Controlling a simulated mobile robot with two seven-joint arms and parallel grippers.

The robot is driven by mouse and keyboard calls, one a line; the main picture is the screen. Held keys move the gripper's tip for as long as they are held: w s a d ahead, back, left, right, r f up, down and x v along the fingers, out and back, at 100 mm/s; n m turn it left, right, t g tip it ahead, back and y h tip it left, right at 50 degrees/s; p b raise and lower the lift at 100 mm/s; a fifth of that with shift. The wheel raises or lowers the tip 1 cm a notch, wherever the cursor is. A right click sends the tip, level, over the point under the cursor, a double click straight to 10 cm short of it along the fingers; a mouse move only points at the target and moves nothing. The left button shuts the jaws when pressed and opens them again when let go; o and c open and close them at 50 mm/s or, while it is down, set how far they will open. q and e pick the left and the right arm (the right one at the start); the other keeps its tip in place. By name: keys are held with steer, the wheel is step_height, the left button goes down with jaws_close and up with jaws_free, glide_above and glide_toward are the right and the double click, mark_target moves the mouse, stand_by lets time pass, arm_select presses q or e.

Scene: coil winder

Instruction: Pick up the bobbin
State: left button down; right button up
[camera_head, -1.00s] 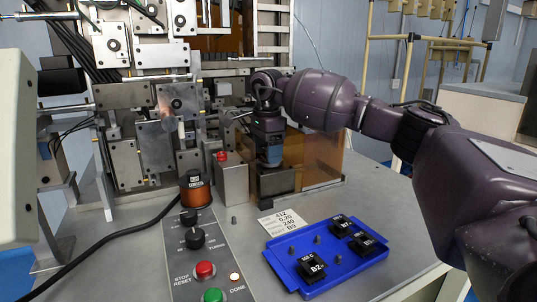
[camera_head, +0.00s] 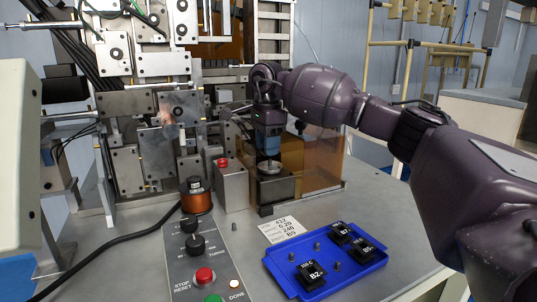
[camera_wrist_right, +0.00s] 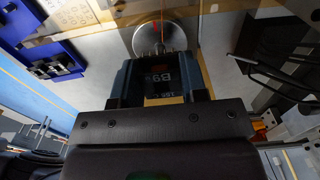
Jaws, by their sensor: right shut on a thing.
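My right gripper (camera_head: 268,150) is above the round metal disc (camera_head: 269,167) on the winder's dark mount. In the right wrist view its blue fingers (camera_wrist_right: 161,68) are shut on a black bobbin (camera_wrist_right: 161,86) with a label that reads like B9. The bobbin sits between the two fingers. In the wrist view the disc (camera_wrist_right: 160,34) shows beyond the fingertips, and the gripper appears apart from it. In the head view the gripper hides the bobbin. My left gripper is not in view.
A blue tray (camera_head: 290,286) with pegs and several black blocks sits at the front right. A printed card (camera_head: 282,229) lies behind it. A copper wire spool (camera_head: 196,200), a grey box with a red button (camera_head: 222,163) and an amber panel (camera_head: 322,165) stand close to the gripper.

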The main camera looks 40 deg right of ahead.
step_height(320, 180, up, 17)
steer(key=p, duration=0.2)
steer(key=shift+f+p, duration=0.15)
steer(key=shift+p, duration=0.25)
